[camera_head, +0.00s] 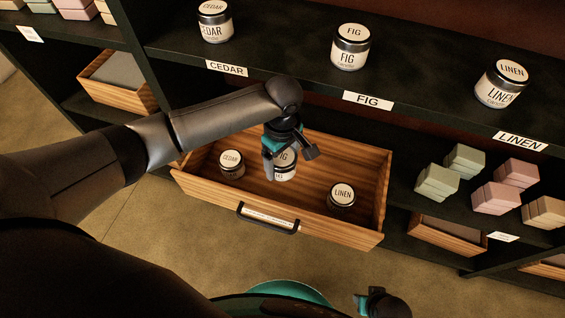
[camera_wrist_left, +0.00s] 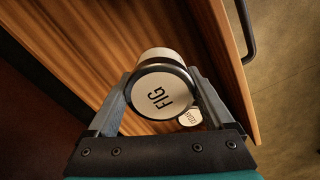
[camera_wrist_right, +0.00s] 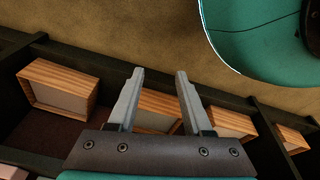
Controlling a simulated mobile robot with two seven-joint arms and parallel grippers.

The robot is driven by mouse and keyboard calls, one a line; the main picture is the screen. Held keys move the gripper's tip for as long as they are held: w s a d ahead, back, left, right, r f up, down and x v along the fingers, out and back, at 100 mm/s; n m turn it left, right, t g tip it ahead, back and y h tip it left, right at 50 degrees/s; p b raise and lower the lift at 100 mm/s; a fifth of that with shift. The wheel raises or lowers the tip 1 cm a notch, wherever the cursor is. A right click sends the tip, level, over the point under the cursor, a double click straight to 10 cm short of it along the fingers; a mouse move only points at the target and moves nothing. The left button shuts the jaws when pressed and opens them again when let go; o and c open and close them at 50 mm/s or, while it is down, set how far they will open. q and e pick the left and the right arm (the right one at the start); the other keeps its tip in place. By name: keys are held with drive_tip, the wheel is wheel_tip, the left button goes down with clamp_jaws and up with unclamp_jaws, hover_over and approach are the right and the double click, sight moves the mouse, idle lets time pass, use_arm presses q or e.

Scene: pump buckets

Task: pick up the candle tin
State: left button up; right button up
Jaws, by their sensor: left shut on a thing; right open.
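The open wooden drawer (camera_head: 335,222) holds three candle tins with printed lids. The CEDAR tin (camera_head: 231,164) is at the left and the LINEN tin (camera_head: 342,194) at the right. The FIG tin (camera_head: 285,172) is between them, partly hidden by my left gripper (camera_head: 278,160). In the left wrist view, the fingers sit on either side of the FIG tin (camera_wrist_left: 160,95), and the gripper is shut on it. The CEDAR tin (camera_wrist_left: 190,118) shows behind it. I cannot tell whether the FIG tin touches the drawer floor. My right gripper (camera_wrist_right: 155,80) is open and empty, away from the drawer.
The dark shelf above the drawer bears another CEDAR tin (camera_head: 214,21), FIG tin (camera_head: 350,46) and LINEN tin (camera_head: 500,84) behind name labels. Pastel soap blocks (camera_head: 465,160) sit on a lower shelf at right. The drawer's dark handle (camera_head: 268,219) faces the open floor (camera_head: 200,230).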

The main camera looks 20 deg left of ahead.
sight(283, 156)
use_arm(q)
wheel_tip(283, 156, up, 8)
drive_tip(key=p, duration=0.3)
drive_tip(key=shift+f, duration=0.25)
drive_tip(key=shift+r+p, duration=0.45)
drive_tip(key=shift+r, duration=0.35)
use_arm(e)
drive_tip(key=s+d+f, duration=0.3)
drive_tip(key=s+d, duration=0.2)
drive_tip(key=s, duration=0.2)
drive_tip(key=shift+d+f+h, duration=0.2)
drive_tip(key=shift+f+h, duration=0.05)
drive_tip(key=shift+h, duration=0.05)
use_arm(q)
drive_tip(key=s+a+r+m, duration=0.2)
drive_tip(key=r+m, duration=0.4)
drive_tip(key=r, duration=0.3)
drive_tip(key=s+a+r+m, duration=0.2)
drive_tip(key=r+m, duration=0.4)
drive_tip(key=r, duration=0.3)
drive_tip(key=shift+s+r+p, duration=0.2)
drive_tip(key=shift+s+p, duration=0.2)
drive_tip(key=shift+s, duration=0.3)
use_arm(e)
drive_tip(key=shift+s+a+r, duration=0.1)
drive_tip(key=shift+s+r, duration=0.05)
drive_tip(key=shift+s, duration=0.6)
